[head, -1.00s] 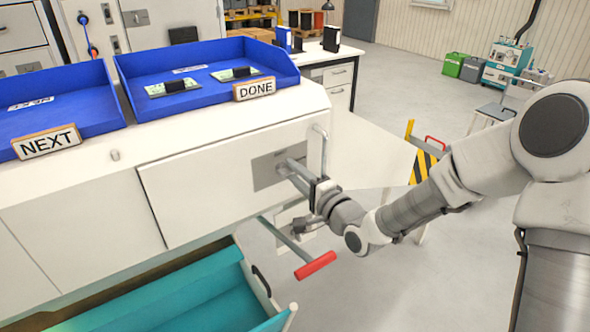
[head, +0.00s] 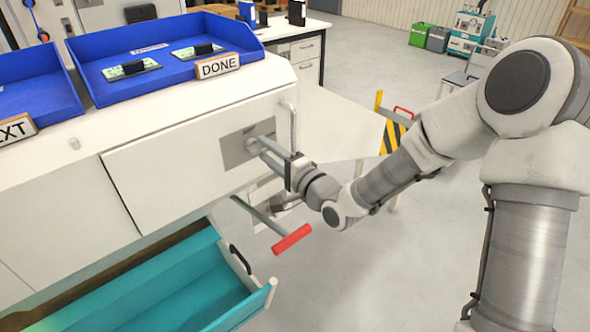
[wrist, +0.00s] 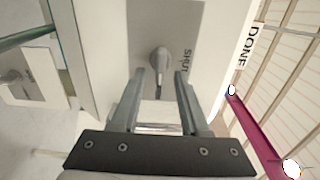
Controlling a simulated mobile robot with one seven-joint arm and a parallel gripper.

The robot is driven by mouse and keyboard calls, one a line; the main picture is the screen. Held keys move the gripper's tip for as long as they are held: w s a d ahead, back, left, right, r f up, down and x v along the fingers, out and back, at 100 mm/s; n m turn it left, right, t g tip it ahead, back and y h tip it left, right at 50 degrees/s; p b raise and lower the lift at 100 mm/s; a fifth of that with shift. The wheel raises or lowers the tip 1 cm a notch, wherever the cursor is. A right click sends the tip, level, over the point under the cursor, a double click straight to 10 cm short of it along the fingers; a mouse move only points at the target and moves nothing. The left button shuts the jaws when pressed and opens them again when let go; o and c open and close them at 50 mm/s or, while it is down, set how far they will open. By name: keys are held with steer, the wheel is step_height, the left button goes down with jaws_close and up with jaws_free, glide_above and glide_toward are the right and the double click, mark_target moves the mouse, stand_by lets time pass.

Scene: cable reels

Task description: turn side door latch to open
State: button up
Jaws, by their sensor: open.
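The side door (head: 150,180) is a flat white panel on the front of the white bench, and it looks closed. Its latch sits on a grey plate (head: 234,152), mostly hidden by my fingers in the head view. In the wrist view the latch (wrist: 158,60) is a grey knob with a short lever pointing down the picture, on the plate marked "SHUT" (wrist: 187,60). My gripper (wrist: 160,74) is open, with one finger on each side of the lever. I cannot tell whether either finger touches it. My gripper (head: 262,147) also shows at the plate in the head view.
A vertical metal bar (head: 291,125) stands at the door's right edge. Below my wrist a rod ends in a red grip (head: 292,239). A teal drawer (head: 165,285) is pulled out below. A blue tray (head: 110,65) sits on the bench.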

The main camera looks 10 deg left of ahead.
steer(key=p+v, duration=1.1)
steer(key=v, duration=0.5)
steer(key=shift+s, duration=0.1)
stand_by(0.4)
